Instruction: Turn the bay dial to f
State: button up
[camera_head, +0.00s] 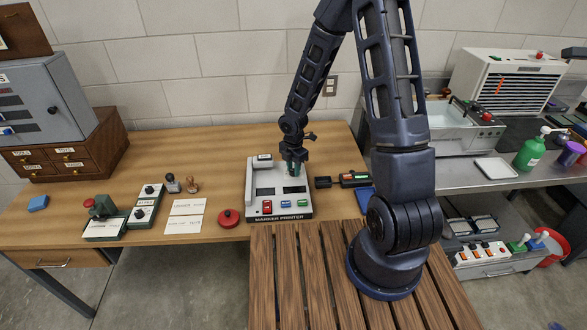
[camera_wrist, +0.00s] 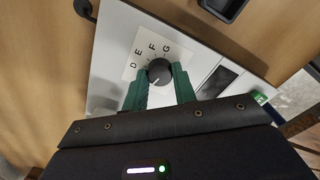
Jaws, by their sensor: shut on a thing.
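The bay dial (camera_wrist: 159,70) is a round dark knob on a pale square plate (camera_wrist: 134,66), lettered D, E, F and G in an arc on its far side. My gripper (camera_wrist: 159,75) has its green fingers on either side of the knob and is shut on it. A light mark shows near the knob's lower left edge; I cannot tell for certain which letter the knob points to. In the head view, my gripper (camera_head: 293,167) reaches down onto the white printer (camera_head: 250,190) that carries the dial. The arm and fingers hide the dial there.
A red round button (camera_head: 228,217) sits left of the printer, and white cards (camera_head: 185,224) lie beyond it. A small dark box (camera_head: 323,182) stands close on the right. A slatted wooden surface (camera_head: 300,270) lies in front.

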jog(key=m, duration=1)
jog(key=shift+m, duration=0.3)
jog(key=m, duration=0.3)
jog(key=shift+m, duration=0.4)
jog(key=m, duration=0.9)
jog(key=shift+m, duration=0.4)
jog(key=o, duration=1)
